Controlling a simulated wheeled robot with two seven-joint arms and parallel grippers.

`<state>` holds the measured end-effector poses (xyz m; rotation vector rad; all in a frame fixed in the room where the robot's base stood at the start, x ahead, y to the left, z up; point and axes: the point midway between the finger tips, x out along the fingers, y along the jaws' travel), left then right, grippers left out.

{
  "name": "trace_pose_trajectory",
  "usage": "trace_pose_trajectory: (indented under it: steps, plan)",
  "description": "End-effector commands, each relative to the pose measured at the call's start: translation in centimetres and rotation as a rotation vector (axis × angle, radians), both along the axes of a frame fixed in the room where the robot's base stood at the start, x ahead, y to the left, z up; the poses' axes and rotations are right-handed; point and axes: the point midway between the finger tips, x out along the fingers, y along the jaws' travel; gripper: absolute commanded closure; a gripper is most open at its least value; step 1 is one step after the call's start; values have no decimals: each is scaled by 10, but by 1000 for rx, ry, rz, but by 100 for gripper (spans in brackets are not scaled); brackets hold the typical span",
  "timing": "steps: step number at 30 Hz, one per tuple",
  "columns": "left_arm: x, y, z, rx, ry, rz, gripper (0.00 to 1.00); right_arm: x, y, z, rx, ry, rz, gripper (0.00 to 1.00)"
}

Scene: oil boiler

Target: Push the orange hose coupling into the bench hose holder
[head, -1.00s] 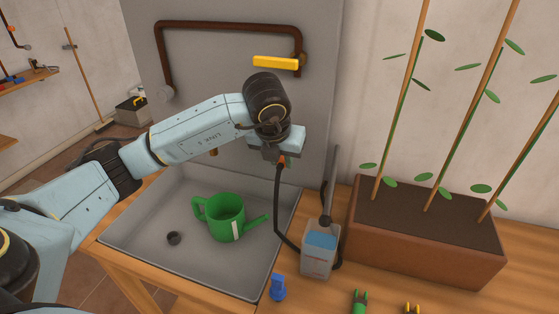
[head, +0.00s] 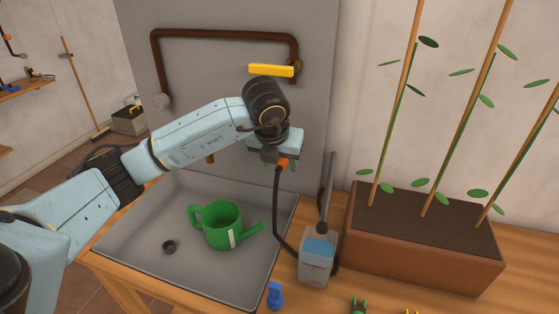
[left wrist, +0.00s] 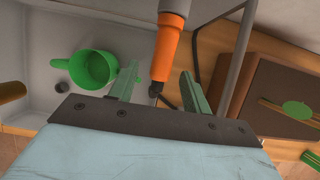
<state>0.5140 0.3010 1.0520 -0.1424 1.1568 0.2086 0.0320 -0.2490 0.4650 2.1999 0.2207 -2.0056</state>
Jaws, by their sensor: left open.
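The orange hose coupling (head: 282,163) is at the upper end of a black hose, in front of the grey back panel above the sink's right side. In the left wrist view, the coupling (left wrist: 168,45) stands between the green fingers of my left gripper (left wrist: 160,85). These fingers are apart, with gaps showing on both sides of the coupling. In the head view my left gripper (head: 287,161) is right at the coupling and partly hides it. I cannot pick out the bench hose holder with certainty. My right gripper is not in view.
A green watering can (head: 222,225) stands in the grey sink (head: 135,235). A clear container (head: 316,265) is right of the sink beside a planter (head: 420,250). A blue fitting (head: 275,295) stands on the front bench. A yellow lever (head: 271,70) is above my gripper.

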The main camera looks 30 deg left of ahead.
Motion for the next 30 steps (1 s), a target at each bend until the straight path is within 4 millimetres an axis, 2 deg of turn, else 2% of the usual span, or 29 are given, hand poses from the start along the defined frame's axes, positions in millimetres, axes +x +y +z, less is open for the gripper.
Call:
trace_pose_trajectory:
  steps: [4,8,15,21,25,30]
  plan:
    - [-1,0,4,0,-1,0,52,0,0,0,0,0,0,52]
    - [-7,-2,20,0,-3,-1,52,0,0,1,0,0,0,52]
    - [-28,-7,70,0,-6,-2,52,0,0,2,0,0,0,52]
    - [-43,-10,105,0,-4,-2,52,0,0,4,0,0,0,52]
    - [-49,-12,118,0,-2,0,52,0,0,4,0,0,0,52]
    - [-52,-12,123,1,0,0,52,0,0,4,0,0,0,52]
